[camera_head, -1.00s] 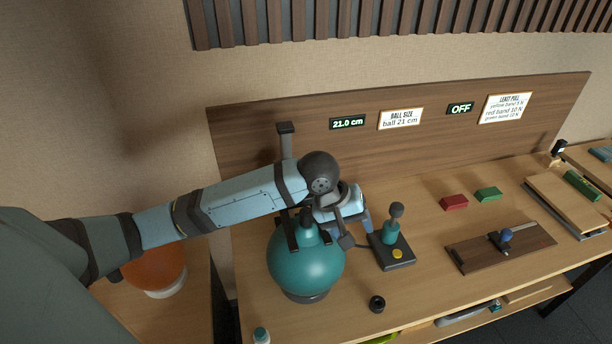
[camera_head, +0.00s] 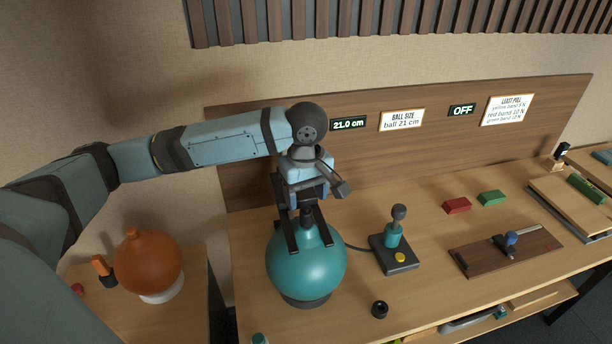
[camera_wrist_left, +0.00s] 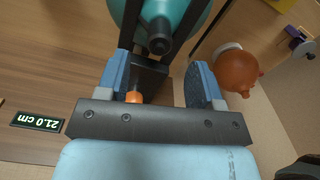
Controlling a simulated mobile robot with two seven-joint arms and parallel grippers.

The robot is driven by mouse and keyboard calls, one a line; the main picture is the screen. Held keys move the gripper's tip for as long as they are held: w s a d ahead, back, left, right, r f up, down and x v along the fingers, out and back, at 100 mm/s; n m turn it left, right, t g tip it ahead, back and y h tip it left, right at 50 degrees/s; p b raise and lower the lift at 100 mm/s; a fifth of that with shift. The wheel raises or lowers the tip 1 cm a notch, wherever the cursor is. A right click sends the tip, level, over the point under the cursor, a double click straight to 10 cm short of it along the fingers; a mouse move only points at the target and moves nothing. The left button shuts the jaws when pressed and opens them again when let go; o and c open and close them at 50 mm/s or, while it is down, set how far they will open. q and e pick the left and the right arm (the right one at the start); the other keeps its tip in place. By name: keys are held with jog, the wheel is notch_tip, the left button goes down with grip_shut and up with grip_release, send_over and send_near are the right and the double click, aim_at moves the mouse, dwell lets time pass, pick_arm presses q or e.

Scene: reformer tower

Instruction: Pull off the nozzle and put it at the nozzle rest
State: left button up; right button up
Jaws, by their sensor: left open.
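The teal ball (camera_head: 318,270) sits on a dark ring stand (camera_head: 306,301) on the bench. The dark nozzle (camera_head: 307,214) stands upright in the ball's top; its round end also shows in the wrist view (camera_wrist_left: 159,46). A small black ring (camera_head: 379,310), possibly the nozzle rest, lies on the bench right of the ball. My right gripper is not in view.
A pump (camera_head: 394,254) with a yellow button stands right of the ball, its hose running behind the ball. An orange ball (camera_head: 148,264) sits on a side table at left. Red (camera_head: 456,205) and green (camera_head: 491,198) blocks lie farther right.

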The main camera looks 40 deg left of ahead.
aim_at(306, 207)
pick_arm(q)
notch_tip(306, 207, down, 6)
jog(key=shift+f, duration=0.25)
grip_shut()
jog(key=shift+r, duration=0.1)
dwell(0.4)
jog(key=shift+r+p, duration=0.55)
jog(key=shift+p, duration=0.7)
dwell(0.3)
